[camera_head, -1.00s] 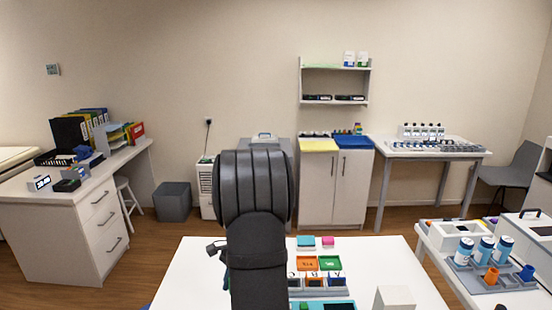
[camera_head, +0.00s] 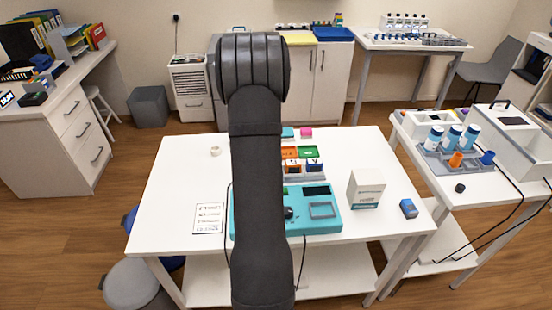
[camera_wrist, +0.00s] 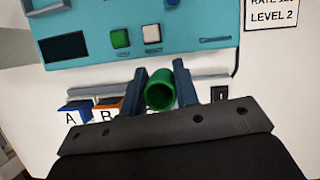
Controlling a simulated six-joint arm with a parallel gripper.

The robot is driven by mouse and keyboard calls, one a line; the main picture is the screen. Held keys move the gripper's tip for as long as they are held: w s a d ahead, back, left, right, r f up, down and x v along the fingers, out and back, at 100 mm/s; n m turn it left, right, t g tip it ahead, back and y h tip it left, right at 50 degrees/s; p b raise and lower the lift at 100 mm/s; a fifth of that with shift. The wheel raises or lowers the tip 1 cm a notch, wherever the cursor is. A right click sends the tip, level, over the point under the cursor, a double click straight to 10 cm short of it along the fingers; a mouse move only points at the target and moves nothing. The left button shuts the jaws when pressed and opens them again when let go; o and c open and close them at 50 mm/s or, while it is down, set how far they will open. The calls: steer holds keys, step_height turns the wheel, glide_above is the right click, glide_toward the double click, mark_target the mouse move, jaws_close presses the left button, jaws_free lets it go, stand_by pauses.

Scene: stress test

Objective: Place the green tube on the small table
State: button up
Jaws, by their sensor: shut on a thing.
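The green tube (camera_wrist: 160,96) shows in the wrist view as a short hollow cylinder, its open end facing the camera. My gripper (camera_wrist: 160,74) is shut on it, with one dark finger on each side. It is over the white table, near a teal device (camera_wrist: 85,20). In the head view my arm hides the gripper and the tube. The white table (camera_head: 178,180) in front has a lower shelf. Another white table (camera_head: 470,193) stands at the right. I cannot tell which one is the small table.
The right table bears bottles (camera_head: 434,137) and cups. The front table's left side is mostly clear.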

steer(key=d+n+t+h, duration=0.1)
steer(key=d+n+h, duration=0.2)
steer(key=d+n, duration=0.65)
steer(key=r+n+t+h, duration=0.1)
steer(key=r+n+t, duration=0.15)
steer(key=n, duration=0.45)
glide_above(338, 185)
steer(key=a, duration=0.2)
steer(key=f, duration=0.1)
steer(key=shift+t, duration=0.45)
steer(key=f, duration=0.9)
steer(key=shift+d+f, duration=0.15)
steer(key=shift+d, duration=0.1)
steer(key=o, duration=1)
steer(key=shift+f, duration=0.15)
steer(key=shift+c, duration=0.2)
steer(key=shift+w, duration=0.1)
steer(key=v, duration=1.1)
steer(key=shift+o, duration=0.5)
steer(key=shift+a+r, duration=0.2)
steer(key=shift+r, duration=0.45)
